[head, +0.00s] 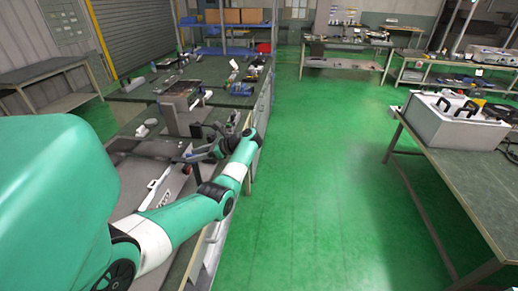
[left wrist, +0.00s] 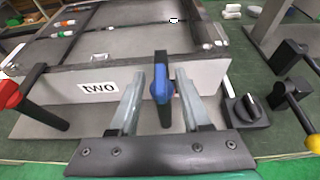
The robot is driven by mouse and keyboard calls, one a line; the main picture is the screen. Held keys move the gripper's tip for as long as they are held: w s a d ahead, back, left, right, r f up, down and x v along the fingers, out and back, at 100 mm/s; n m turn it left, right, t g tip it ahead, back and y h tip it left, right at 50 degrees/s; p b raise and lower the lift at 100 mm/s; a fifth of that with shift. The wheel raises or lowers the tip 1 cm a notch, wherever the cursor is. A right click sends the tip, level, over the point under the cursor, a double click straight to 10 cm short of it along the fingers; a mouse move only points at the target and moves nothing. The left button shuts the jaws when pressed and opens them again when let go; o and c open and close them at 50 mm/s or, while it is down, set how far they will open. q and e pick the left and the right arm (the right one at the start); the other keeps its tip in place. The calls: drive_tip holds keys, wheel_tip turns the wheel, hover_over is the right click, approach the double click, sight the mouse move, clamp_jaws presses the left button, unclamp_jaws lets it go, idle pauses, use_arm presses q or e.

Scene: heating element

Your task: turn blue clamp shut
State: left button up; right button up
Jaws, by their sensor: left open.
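The blue clamp (left wrist: 161,90) shows in the left wrist view as a blue grip on a black upright lever. It stands in front of a grey panel with a "two" label (left wrist: 98,87). My left gripper (left wrist: 160,76) is open, with one finger on each side of the clamp in that view. I cannot tell whether either finger touches it. In the head view my left gripper (head: 196,151) is over the near end of the left workbench, and the clamp is too small to make out there. My right gripper is not in view.
In the left wrist view a red-tipped clamp (left wrist: 12,94) stands at left and a yellow-tipped one (left wrist: 312,142) at right. A black knob (left wrist: 249,105) sits right of my fingers. In the head view green floor (head: 315,170) is clear right of the bench.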

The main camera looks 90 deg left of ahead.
use_arm(q)
drive_tip(key=p+v, duration=0.3)
drive_tip(key=v, duration=0.8)
drive_tip(key=shift+w+p, duration=0.3)
drive_tip(key=shift+w, duration=0.05)
drive_tip(key=shift+d+r, duration=0.1)
drive_tip(key=shift+r, duration=0.05)
